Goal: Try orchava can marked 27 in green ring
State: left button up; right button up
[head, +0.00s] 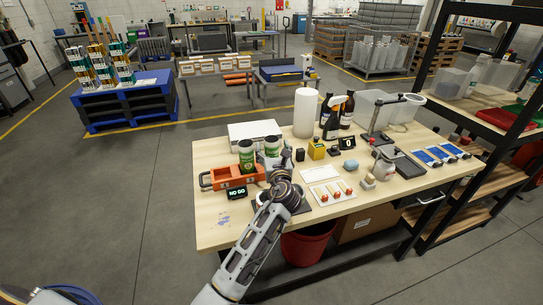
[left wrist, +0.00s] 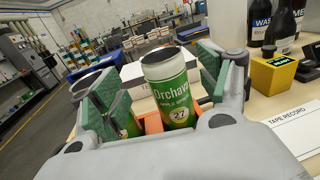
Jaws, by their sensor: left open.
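The Orchava can marked 27 (left wrist: 168,90), white and green with a silver rim, stands upright between the fingers of my left gripper (left wrist: 165,85). In the head view this appears to be the right one of two green cans (head: 272,148), with my left gripper (head: 281,170) just in front of it. The gripper is open, with space beside the can. A second green can (head: 246,155) stands to its left, partly hidden behind a finger in the wrist view. Both are by an orange gauge fixture (head: 222,178). I cannot make out a green ring. My right gripper is out of view.
A display (head: 237,193) reading NO GO stands before the fixture. A white box (head: 240,131) is behind the cans, a paper roll (head: 305,112) and bottles (head: 346,112) to their right. A yellow block (head: 316,150) and tape record sheet (head: 320,173) lie right of the gripper.

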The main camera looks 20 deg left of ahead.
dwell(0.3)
pick_arm(q)
jog(key=shift+x, duration=2.6)
jog(key=shift+d, duration=0.15)
jog(key=c, duration=0.8)
